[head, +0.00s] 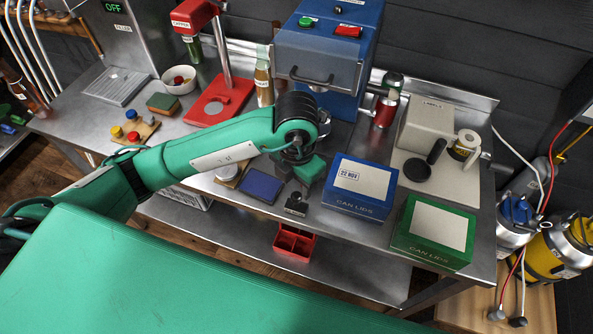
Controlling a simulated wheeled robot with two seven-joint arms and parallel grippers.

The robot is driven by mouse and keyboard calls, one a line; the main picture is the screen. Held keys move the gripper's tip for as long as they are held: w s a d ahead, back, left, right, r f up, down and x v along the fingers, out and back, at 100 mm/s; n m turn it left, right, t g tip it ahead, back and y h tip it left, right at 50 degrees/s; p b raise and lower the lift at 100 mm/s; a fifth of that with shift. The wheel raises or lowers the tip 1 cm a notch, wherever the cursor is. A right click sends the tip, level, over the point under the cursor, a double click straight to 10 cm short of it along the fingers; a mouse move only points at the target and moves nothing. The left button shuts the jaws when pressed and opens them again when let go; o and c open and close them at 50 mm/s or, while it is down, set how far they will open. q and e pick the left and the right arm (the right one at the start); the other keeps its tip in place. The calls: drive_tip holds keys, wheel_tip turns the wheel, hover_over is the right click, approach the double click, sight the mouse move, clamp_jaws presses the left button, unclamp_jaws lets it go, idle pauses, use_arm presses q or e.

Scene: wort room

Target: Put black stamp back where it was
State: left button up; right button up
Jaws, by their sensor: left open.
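A small black stamp (296,205) stands on the steel bench near its front edge, just right of a dark blue ink pad (262,186). My left gripper (291,188) points down right above and behind the stamp, open; whether its fingers touch the stamp is hard to tell. My green wrist hides part of the bench there. A blue can lids box (345,209) with a "22 NOV" mark on its pale top stands to the right of the stamp. My right gripper is not in view.
A green can lids box (423,245) is at the right front. A blue machine (330,55) and red capper (213,103) stand behind. A red bin (294,242) is on the lower shelf.

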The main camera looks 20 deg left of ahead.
sight(297, 195)
use_arm(q)
drive_tip(key=shift+r, duration=2.85)
